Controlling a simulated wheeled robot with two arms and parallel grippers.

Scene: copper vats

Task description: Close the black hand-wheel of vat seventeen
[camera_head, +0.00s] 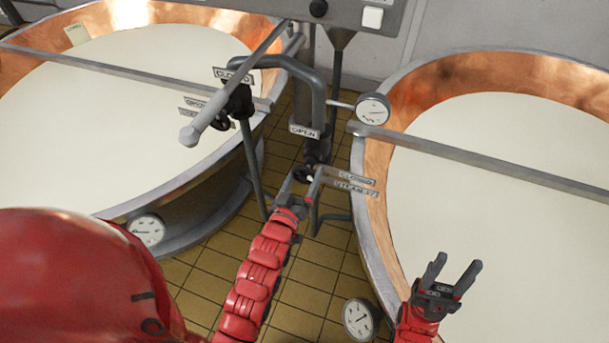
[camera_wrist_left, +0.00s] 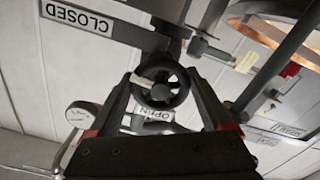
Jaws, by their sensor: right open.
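A small black hand-wheel (camera_head: 303,174) with a pale mark on it sits on the pipework between the two vats. Signs reading "CLOSED" and what looks like "STEAM 17" (camera_head: 356,189) stand just right of it. My left gripper (camera_head: 293,190) reaches up to it from below. In the left wrist view the hand-wheel (camera_wrist_left: 161,86) lies between the tips of my left gripper (camera_wrist_left: 161,82), one finger at each side. Whether the fingers touch the rim I cannot tell. My right gripper (camera_head: 457,263) is open and empty in front of the right vat (camera_head: 455,205).
A grey bent pipe (camera_head: 318,85) with an "OPEN" sign (camera_head: 304,131) rises behind the hand-wheel. A thick grey lever (camera_head: 232,85) crosses above the left vat's edge (camera_head: 175,192). Gauges (camera_head: 373,108) stick out nearby. Tiled floor (camera_head: 215,255) shows between the vats.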

